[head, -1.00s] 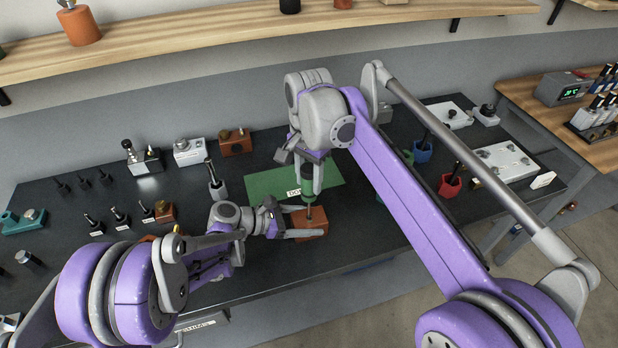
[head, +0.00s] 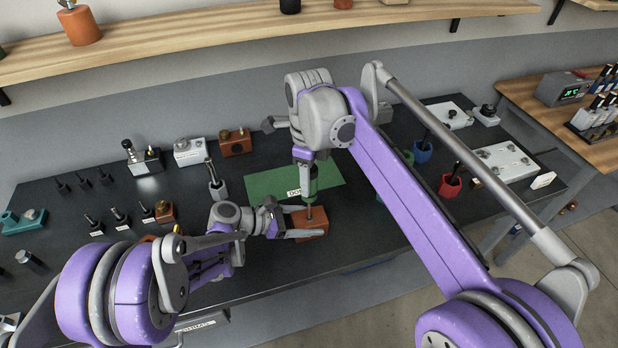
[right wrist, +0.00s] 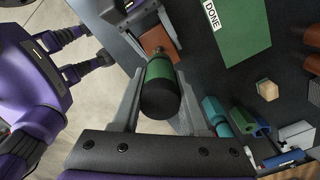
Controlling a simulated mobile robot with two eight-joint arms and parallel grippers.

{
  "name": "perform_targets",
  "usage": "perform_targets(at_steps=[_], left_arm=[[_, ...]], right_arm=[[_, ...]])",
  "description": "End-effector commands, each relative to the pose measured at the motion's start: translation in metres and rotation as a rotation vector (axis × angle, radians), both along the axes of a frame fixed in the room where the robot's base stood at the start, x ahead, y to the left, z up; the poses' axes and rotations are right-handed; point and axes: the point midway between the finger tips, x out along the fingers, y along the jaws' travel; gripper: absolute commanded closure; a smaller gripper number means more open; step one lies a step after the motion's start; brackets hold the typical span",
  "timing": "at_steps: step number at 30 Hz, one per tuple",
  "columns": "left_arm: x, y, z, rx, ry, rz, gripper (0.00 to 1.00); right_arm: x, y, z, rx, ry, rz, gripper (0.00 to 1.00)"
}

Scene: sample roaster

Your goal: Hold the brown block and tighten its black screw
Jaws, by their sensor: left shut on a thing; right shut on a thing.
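The brown block (head: 314,221) sits near the table's front edge, below the green mat. My left gripper (head: 300,223) is shut on it from the left, a finger on either side. My right gripper (head: 307,177) points down above the block and is shut on a green-and-black screwdriver (head: 309,190). The screwdriver stands about upright, its shaft reaching down to the block's top. In the right wrist view, the screwdriver (right wrist: 160,88) lies between both fingers, with the block (right wrist: 154,39) beyond it. The black screw cannot be made out; the driver's tip hides that spot.
The green mat (head: 270,184), labelled DONE, lies behind the block. Blocks and upright dark tools stand on the left of the table (head: 70,235). Red (head: 449,185) and blue (head: 422,152) holders and white plates (head: 507,160) stand on the right.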

Motion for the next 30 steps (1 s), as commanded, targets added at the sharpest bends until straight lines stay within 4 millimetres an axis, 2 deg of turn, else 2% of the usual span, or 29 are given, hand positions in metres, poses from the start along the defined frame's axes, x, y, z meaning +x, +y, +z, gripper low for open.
perform_targets(at_steps=[6,14,30], left_arm=[[0.0,0.0,0.0,0.0,0.001,0.0,1.0],[0.0,0.0,0.0,0.0,0.0,0.0,1.0],[0.0,0.0,0.0,0.0,0.0,0.0,1.0]], right_arm=[[0.0,0.0,0.0,0.0,0.0,0.107,1.0],[0.0,0.0,0.0,0.0,0.0,0.112,1.0],[0.0,0.0,0.022,0.0,0.0,0.112,1.0]])
